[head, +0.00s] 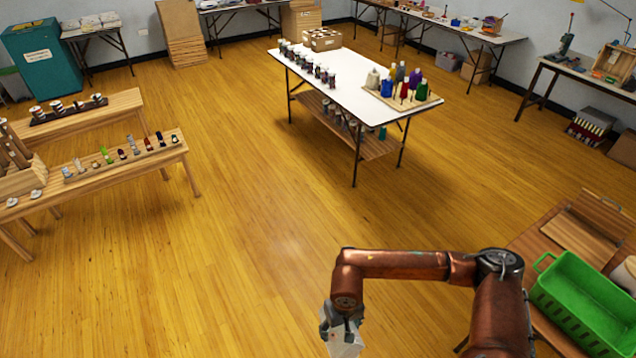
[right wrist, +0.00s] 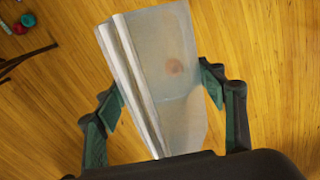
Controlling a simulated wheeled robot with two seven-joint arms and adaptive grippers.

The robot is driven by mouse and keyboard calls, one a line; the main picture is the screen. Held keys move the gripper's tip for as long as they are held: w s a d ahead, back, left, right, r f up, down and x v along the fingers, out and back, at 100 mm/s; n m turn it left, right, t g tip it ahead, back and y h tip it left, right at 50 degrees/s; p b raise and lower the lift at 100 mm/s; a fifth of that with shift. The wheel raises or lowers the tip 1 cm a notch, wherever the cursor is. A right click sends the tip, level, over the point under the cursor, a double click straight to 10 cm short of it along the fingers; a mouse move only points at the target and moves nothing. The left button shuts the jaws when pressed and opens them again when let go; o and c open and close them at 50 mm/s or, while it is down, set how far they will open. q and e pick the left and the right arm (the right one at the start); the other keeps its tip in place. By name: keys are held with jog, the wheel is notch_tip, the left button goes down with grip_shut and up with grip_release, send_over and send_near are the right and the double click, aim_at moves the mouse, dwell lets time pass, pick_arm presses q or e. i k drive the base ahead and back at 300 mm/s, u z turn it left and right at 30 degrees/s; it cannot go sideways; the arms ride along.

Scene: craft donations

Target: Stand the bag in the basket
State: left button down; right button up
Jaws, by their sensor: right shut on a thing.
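A pale, translucent bag (right wrist: 172,60) is between the fingers of my right gripper (right wrist: 160,95) in the right wrist view. It has white folded edges along one side and a faint reddish spot. In the head view my right gripper (head: 340,318) is low at the bottom centre, shut on the bag (head: 346,343), which hangs over open floor and is partly cut off by the frame. The green basket (head: 585,312) with slotted walls and a handle sits on a wooden table at the lower right, right of my right arm. My left gripper is not in view.
A wooden tray (head: 583,238) lies behind the basket, and a whitish round thing (head: 626,272) is to its right. A white table (head: 350,85) with bottles stands further back. Low wooden benches (head: 130,165) stand at left. The floor between is clear.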

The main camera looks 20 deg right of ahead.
aim_at(578, 312)
jog(key=z, duration=0.55)
jog(key=i, duration=1)
jog(key=z, duration=1.65)
jog(key=i, duration=0.8)
jog(key=z, duration=0.6)
